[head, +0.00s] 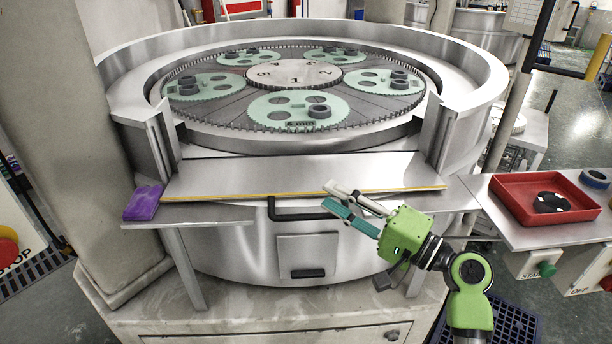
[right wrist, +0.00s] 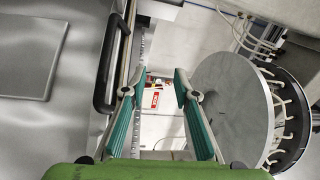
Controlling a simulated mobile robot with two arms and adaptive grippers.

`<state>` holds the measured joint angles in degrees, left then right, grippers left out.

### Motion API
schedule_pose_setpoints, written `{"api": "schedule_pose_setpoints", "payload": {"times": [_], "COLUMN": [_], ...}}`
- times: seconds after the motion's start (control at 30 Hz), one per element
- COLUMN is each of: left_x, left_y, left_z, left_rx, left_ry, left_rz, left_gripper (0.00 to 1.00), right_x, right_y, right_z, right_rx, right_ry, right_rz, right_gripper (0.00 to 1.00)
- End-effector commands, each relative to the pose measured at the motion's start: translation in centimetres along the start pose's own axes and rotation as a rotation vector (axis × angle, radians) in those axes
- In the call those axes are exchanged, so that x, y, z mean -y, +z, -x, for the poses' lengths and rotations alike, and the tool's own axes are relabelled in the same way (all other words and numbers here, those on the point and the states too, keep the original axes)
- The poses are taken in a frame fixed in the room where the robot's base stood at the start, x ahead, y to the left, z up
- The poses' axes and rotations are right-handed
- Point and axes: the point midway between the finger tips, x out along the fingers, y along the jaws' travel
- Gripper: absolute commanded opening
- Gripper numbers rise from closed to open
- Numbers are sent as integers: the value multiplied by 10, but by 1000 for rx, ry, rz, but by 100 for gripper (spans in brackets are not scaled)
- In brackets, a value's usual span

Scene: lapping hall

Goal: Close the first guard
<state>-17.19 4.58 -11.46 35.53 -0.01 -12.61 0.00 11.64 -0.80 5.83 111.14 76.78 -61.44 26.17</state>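The first guard (head: 290,176) is a flat steel panel with a yellow strip on its front edge. It lies folded outward, nearly level, across the opening in the front of the round lapping machine's rim. A black bar handle (head: 300,214) shows just below its front edge; a black handle (right wrist: 105,75) also shows at left in the right wrist view. My right gripper (head: 328,196) is at the guard's front edge, right of the handle. In the right wrist view its two fingers (right wrist: 158,92) are spread with nothing between them. My left gripper is not in view.
The toothed plate (head: 255,115) carries several green discs behind the guard. A purple block (head: 143,203) lies at the guard's left end. A red tray (head: 540,205) holding a dark part stands on the right side table. Steel rim posts flank the opening.

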Motion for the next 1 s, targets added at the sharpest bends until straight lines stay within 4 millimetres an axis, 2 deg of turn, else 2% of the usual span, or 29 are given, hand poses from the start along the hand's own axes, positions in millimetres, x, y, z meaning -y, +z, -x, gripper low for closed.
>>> {"api": "schedule_pose_setpoints", "payload": {"times": [0.03, 0.2, 0.4, 0.8, 0.9, 1.0], "left_x": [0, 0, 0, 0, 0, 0], "left_y": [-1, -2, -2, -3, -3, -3], "left_z": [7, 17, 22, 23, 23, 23], "left_rx": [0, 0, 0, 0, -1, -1], "left_ry": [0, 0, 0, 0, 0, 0], "left_rz": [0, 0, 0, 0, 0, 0], "left_gripper": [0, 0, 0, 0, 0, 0], "right_x": [4, 4, 1, -1, -1, -1], "right_y": [0, 0, 0, 0, 0, 0], "right_z": [-13, -46, -70, -76, -76, -76], "right_rx": [0, 1, -1, -1, -1, -1], "right_ry": [-4, -2, -1, 2, 2, 2], "right_rz": [-6, -3, -1, 1, 1, 0], "right_gripper": [28, 28, 28, 28, 2, 0]}}
